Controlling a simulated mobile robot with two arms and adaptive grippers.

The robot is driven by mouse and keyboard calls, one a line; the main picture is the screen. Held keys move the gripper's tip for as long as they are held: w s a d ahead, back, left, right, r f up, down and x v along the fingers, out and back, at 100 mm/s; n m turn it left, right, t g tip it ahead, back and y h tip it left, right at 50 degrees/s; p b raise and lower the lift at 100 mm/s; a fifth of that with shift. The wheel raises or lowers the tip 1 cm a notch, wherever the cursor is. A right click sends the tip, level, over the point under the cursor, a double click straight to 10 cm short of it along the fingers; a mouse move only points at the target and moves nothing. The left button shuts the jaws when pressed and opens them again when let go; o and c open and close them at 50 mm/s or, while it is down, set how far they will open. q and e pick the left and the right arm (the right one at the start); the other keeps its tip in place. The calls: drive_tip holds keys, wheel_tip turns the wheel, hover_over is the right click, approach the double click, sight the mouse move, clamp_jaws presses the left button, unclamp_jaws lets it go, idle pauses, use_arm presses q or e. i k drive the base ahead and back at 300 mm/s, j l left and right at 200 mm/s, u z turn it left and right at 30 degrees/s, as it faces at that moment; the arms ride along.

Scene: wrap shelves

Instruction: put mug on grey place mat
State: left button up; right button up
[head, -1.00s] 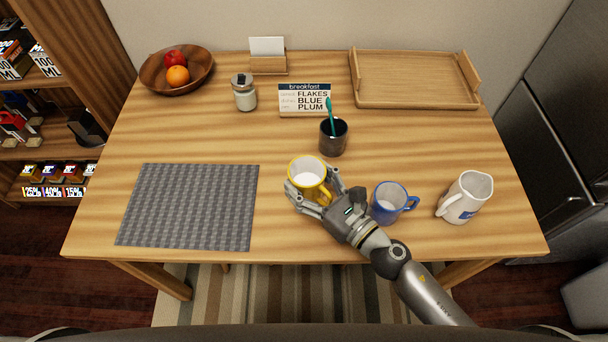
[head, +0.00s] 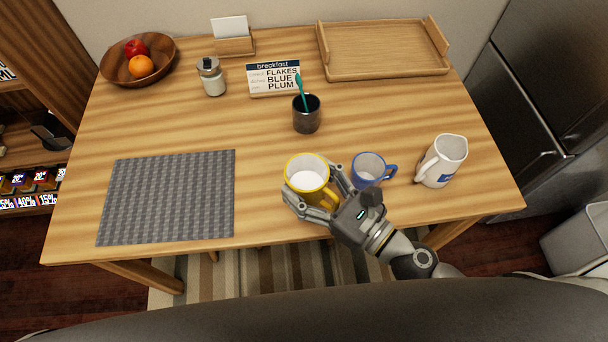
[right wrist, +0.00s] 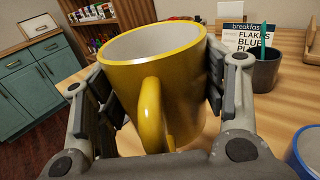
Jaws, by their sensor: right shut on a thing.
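A yellow mug (head: 308,172) with a white inside is upright in my right gripper (head: 309,198), near the table's front edge. In the right wrist view the yellow mug (right wrist: 155,75) sits between both fingers, its handle facing my palm. The right gripper (right wrist: 155,90) is shut on it. I cannot tell whether its base is off the table. The grey place mat (head: 168,198) lies bare to the left of the mug. A blue mug (head: 370,168) stands just right of my right gripper. My left gripper is not in view.
A black cup (head: 306,115) with a teal item stands behind the yellow mug, before a breakfast sign (head: 273,78). A white pitcher (head: 441,162) stands at the right. A fruit bowl (head: 112,68), a jar (head: 212,78) and a wooden tray (head: 382,50) are farther back. The table between mug and mat is clear.

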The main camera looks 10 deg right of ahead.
sight(167, 200)
drive_tip(key=k+j, duration=0.1)
drive_tip(key=j, duration=0.35)
drive_tip(key=k+j, duration=0.1)
drive_tip(key=j, duration=0.4)
drive_tip(key=k+j, duration=0.1)
drive_tip(key=j, duration=0.85)
drive_tip(key=k+j, duration=0.15)
drive_tip(key=j, duration=0.3)
drive_tip(key=z, duration=0.05)
